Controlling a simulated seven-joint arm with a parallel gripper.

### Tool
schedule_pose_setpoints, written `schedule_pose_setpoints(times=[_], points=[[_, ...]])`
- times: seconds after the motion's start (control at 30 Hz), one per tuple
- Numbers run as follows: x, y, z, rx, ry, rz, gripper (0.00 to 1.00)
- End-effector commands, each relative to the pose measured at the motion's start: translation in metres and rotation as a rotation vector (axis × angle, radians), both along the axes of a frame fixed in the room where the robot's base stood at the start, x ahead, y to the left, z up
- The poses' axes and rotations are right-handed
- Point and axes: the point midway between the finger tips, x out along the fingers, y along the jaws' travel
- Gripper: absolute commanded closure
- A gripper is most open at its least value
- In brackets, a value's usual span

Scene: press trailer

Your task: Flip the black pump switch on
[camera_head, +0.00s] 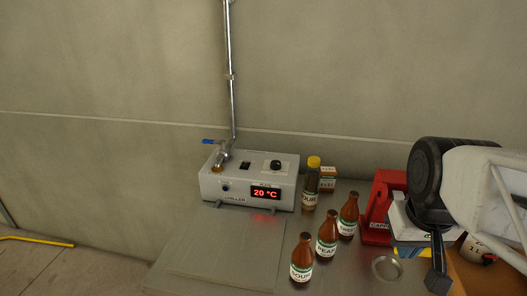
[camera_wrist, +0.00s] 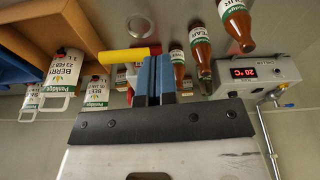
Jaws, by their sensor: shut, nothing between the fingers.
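A white chiller box (camera_head: 245,192) stands at the back of the metal bench, its red display reading 20 °C. A small black switch (camera_head: 245,165) sits on its top, left of a round black knob (camera_head: 277,165); its position is too small to tell. The chiller also shows upside down at the right of the wrist view (camera_wrist: 262,87), where I cannot make out the switch. My gripper (camera_head: 438,282) is at the lower right, well apart from the chiller. In the wrist view its blue-padded fingers (camera_wrist: 153,62) are shut together and empty.
Brown labelled bottles (camera_head: 327,235) stand between my gripper and the chiller. A taller yellow-capped bottle (camera_head: 312,183) and small box (camera_head: 328,178) are beside the chiller. A blue-handled valve and metal pipe (camera_head: 231,90) rise at its left. A red item (camera_head: 383,200) stands right. The front-left bench is clear.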

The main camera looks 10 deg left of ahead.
Motion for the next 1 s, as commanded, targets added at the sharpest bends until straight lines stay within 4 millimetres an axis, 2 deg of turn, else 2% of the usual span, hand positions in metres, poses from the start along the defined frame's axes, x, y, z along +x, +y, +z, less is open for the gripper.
schedule_pose_setpoints(times=[0.53,1.0], points=[[0.099,0.043,0.042,-0.027,0.06,0.277,1.0],[0.182,0.093,0.064,-0.046,0.106,0.517,1.0]])
